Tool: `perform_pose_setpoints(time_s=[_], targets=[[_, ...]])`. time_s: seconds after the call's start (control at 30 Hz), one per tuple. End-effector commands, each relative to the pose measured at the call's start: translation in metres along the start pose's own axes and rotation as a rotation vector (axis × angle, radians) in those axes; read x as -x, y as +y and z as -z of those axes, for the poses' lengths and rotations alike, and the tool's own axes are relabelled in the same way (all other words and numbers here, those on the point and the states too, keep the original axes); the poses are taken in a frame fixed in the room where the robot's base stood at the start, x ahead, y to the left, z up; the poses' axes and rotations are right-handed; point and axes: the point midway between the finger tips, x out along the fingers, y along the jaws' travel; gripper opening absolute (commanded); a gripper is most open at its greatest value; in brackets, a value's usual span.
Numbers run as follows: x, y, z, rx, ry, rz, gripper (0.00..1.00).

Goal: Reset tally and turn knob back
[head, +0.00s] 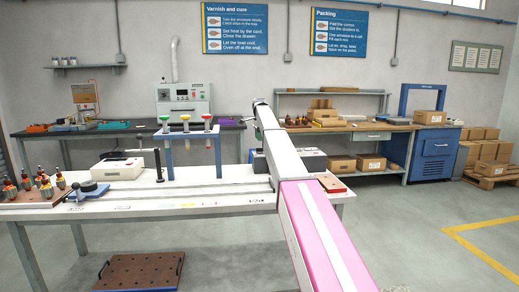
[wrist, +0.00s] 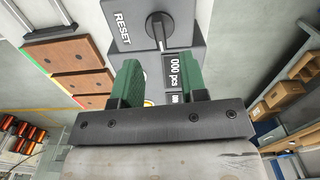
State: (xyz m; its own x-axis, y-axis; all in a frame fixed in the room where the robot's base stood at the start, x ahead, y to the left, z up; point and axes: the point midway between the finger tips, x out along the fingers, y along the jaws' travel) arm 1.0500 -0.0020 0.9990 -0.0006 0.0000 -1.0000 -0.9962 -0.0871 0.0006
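In the wrist view a dark grey panel carries a black knob (wrist: 160,30) with a raised bar, which lies roughly up and down in the picture. The word RESET (wrist: 122,28) is printed to the left of the knob. The tally display (wrist: 187,72) reads "000 pcs"; another display below it is partly hidden by my gripper. My gripper (wrist: 164,78) is open, its two green fingers apart with nothing between them, just below the knob in the picture. In the head view my arm hides the gripper, and the panel cannot be made out clearly.
Brown wooden plates (wrist: 82,68) lie left of the panel in the wrist view. In the head view the white bench (head: 220,190) holds a stand with coloured knobs (head: 187,130), a white box (head: 118,168) and several armatures (head: 35,185). Cardboard boxes (head: 372,162) stand at right.

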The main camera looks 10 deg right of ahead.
Motion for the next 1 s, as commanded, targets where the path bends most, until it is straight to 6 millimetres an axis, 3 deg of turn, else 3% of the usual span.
perform_pose_setpoints(time_s=[0.1,0.33,0.7,0.8,0.83,1.0], targets=[[-0.024,0.001,0.0,0.0,0.0,-0.001,0.39],[-0.058,0.0,0.0,0.0,0.0,0.0,0.39],[-0.066,0.0,0.0,0.0,0.0,0.001,0.39],[-0.066,0.0,0.0,0.0,0.0,0.001,0.07],[-0.066,0.0,0.0,0.0,0.0,0.001,0.0],[-0.066,0.0,0.0,0.001,0.0,0.001,0.0]])
